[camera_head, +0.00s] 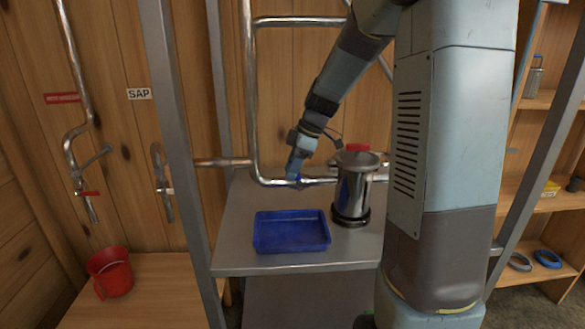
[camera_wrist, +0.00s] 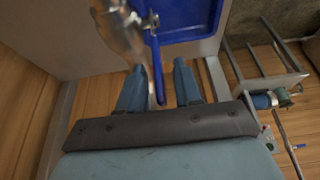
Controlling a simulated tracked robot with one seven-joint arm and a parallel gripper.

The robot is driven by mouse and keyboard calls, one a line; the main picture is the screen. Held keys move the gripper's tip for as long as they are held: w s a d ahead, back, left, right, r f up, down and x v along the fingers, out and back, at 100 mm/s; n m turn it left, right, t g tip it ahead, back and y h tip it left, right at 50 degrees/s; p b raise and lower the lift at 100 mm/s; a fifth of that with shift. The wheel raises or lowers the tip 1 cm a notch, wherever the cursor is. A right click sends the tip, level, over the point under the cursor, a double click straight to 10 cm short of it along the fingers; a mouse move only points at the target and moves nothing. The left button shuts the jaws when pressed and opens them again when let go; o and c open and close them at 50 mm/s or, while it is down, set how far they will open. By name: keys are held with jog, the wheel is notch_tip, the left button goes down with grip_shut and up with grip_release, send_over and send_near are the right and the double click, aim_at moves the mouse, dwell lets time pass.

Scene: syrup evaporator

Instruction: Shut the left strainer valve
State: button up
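The left strainer valve shows in the wrist view as a blue lever (camera_wrist: 157,75) on a small metal body (camera_wrist: 149,20) beside a shiny pipe (camera_wrist: 122,36). My gripper (camera_wrist: 160,82) is open, with the lever's free end between its two fingers, nearer the left one. I cannot tell whether the lever touches that finger. In the head view my gripper (camera_head: 294,172) reaches down to the horizontal pipe (camera_head: 325,182), left of the metal strainer pot (camera_head: 354,190), and hides most of the valve. Whether the lever lies along or across the pipe is unclear.
A blue tray (camera_head: 290,249) lies on the metal table (camera_head: 240,215) in front of the pipe. A grey upright post (camera_head: 180,130) stands left of the table. Shelves stand at right.

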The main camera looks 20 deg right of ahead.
jog(key=shift+c, duration=0.4)
grip_shut()
